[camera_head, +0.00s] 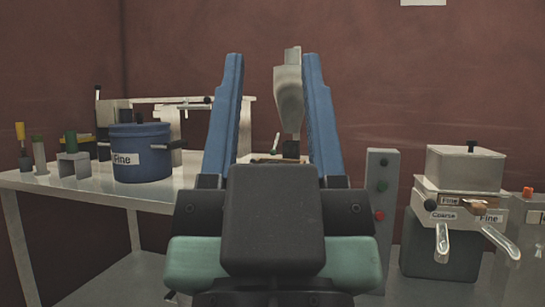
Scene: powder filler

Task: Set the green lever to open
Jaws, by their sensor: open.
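My gripper (272,60) is in the middle of the view, with two blue fingers pointing up and spread wide apart, nothing held. Between the fingers, farther back, a grey funnel-shaped hopper (289,92) stands above a small dark block (291,149). A thin pale lever-like piece (277,142) leans just left of the hopper's lower end; it is too small to tell its colour or setting. No clearly green lever can be made out. My gripper's body hides much of the area below the hopper.
On the left table (105,184) are a blue pot (141,152) labelled "Fine", a yellow-topped tool (21,143) and green-topped pieces (70,142). On the right are a button box (381,210) and a machine (465,170) with two spouts, labelled "Fine" and "Coarse".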

